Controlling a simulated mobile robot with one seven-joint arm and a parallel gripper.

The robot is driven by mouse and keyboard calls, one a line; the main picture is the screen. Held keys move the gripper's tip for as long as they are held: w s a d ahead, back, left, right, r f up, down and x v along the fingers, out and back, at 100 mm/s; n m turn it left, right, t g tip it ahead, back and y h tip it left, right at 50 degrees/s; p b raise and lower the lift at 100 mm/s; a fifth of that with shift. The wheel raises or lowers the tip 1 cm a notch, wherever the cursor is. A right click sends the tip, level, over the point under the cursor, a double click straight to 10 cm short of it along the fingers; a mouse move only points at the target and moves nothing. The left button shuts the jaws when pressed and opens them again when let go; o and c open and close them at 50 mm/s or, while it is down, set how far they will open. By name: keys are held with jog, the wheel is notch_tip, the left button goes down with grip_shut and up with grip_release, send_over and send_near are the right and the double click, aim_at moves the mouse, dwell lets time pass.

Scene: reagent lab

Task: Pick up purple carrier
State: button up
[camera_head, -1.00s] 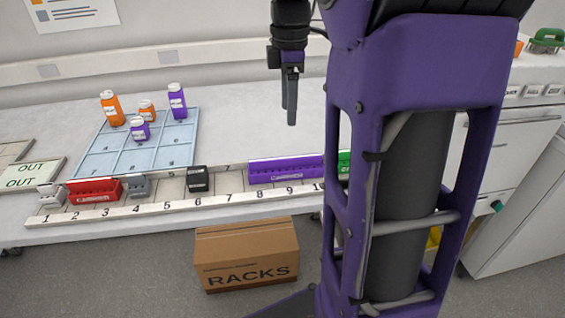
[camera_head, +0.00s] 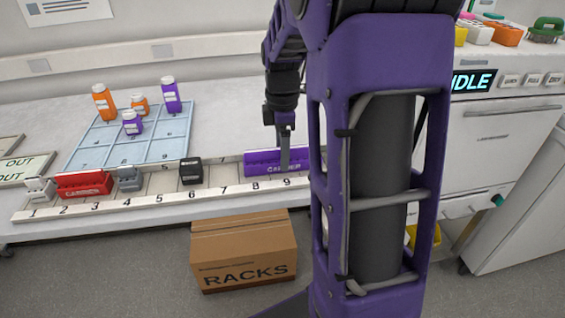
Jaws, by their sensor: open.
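The purple carrier (camera_head: 262,163) sits on the numbered strip at the front of the bench, around slots 8 and 9. Its right end is hidden behind my purple arm column. My gripper (camera_head: 285,160) points down at the carrier, with its fingers overlapping the carrier's middle in this view. The jaws are open. I cannot tell whether the fingers straddle the carrier or touch it.
Orange and purple bottles stand on a blue grid mat (camera_head: 90,158). A RACKS box (camera_head: 243,250) is on the floor below.

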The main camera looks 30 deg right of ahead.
jog(key=shift+f, duration=0.3)
grip_shut()
jog(key=shift+r, duration=0.15)
